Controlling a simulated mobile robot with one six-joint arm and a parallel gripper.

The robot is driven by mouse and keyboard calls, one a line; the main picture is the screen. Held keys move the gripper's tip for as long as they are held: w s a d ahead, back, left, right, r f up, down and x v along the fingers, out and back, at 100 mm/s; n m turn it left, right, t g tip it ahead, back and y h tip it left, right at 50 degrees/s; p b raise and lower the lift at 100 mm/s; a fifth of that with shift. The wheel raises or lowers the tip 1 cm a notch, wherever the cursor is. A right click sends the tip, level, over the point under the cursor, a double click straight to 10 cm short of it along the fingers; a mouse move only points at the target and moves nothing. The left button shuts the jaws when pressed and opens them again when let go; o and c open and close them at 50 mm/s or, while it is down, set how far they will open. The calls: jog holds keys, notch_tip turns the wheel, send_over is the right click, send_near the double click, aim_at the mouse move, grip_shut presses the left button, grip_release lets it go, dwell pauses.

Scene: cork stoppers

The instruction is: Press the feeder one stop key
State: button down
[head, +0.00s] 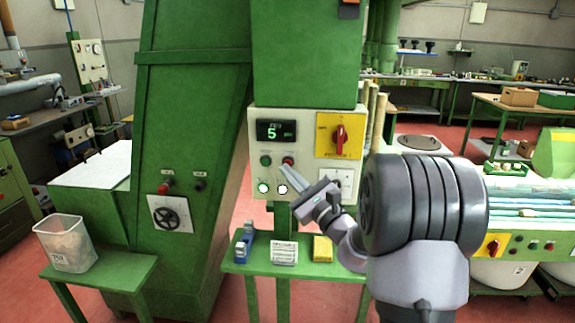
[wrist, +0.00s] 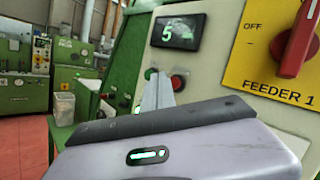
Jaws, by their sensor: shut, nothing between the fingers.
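The feeder one panel (head: 256,122) is a pale box on a green column. Its red key (head: 288,160), which looks like the stop key, sits right of a green key (head: 265,160), under a display reading 5. In the wrist view the red key (wrist: 179,82) shows just right of my fingertips, and the green key (wrist: 150,73) to their left. My gripper (head: 285,170) is shut and empty, its tips in front of the panel, just below the red key in the head view. I cannot tell whether they touch anything.
A yellow plate with a red rotary switch (head: 339,138) is on the panel's right; the wrist view reads FEEDER 1. Below are two lit lamps, green (head: 263,187) and white (head: 283,189). A green shelf (head: 300,268) below holds small items. A clear bin (head: 62,243) stands left.

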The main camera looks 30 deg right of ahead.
jog(key=shift+w+d, duration=0.1)
jog(key=shift+w+d, duration=0.15)
jog(key=shift+w, duration=0.1)
jog(key=shift+w+d, duration=0.25)
jog(key=shift+w, duration=0.1)
dwell(0.6)
jog(key=shift+s, duration=0.1)
jog(key=shift+s+a, duration=0.5)
jog(key=shift+s, duration=0.1)
jog(key=shift+b, duration=0.3)
jog(key=s+a, duration=0.1)
jog(key=s, duration=0.1)
jog(key=s+a+b, duration=0.1)
jog(key=s, duration=0.1)
jog(key=shift+a+b, duration=0.3)
jog(key=shift+a, duration=0.1)
dwell(0.4)
